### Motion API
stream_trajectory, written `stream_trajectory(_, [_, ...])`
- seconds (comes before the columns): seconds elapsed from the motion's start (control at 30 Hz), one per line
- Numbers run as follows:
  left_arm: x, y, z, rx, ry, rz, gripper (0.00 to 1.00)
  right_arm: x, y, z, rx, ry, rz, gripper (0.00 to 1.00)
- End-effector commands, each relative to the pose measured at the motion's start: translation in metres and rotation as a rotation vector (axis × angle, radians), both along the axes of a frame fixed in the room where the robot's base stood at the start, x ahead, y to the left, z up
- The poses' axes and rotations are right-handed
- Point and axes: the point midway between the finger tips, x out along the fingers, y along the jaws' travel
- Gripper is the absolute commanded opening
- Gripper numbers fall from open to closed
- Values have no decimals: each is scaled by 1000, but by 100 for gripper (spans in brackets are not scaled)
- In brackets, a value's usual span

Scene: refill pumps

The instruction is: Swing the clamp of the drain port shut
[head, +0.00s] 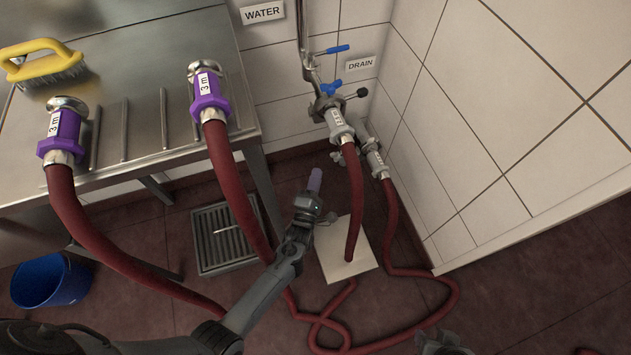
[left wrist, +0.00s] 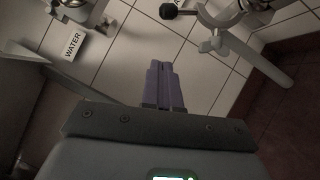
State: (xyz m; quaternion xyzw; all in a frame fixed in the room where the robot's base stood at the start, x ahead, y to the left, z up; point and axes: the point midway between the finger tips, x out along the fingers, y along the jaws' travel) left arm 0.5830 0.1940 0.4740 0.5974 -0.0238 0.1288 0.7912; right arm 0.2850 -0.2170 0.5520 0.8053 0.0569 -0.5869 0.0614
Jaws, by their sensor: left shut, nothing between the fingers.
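The DRAIN label (head: 361,64) is on the tiled wall, above and right of the pipe fittings. Below it, a metal clamp (head: 325,106) with a black-knobbed handle (head: 362,93) sits where a grey hose coupling (head: 338,126) meets the pipe. The black knob (left wrist: 168,11) also shows at the top of the left wrist view, apart from my fingers. I cannot tell how far open the clamp is. My left gripper (head: 315,180) is shut and empty, its purple fingers below the fittings.
A second coupling (head: 374,160) with a red hose hangs just right of the first. Blue valve handles (head: 331,88) are on the pipe. A steel bench (head: 150,110) with two purple-ended hoses stands left. A blue bucket (head: 50,280) and a floor grate (head: 228,236) lie lower left.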

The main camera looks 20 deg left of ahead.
Motion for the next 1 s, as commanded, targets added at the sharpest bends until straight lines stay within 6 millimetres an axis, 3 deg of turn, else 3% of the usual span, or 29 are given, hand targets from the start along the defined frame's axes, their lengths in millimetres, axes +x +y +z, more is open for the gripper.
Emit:
stream_trajectory(0.4, [72,7,12,-1,-2,-3,0,0,0,-41,0,1,1,43])
stream_trajectory(0.7, [93,-9,24,-1,0,-1,0,0,1,-54,0,1,2,43])
stream_trajectory(1.0, [96,-11,26,-1,0,-1,0,0,0,-54,-1,1,3,43])
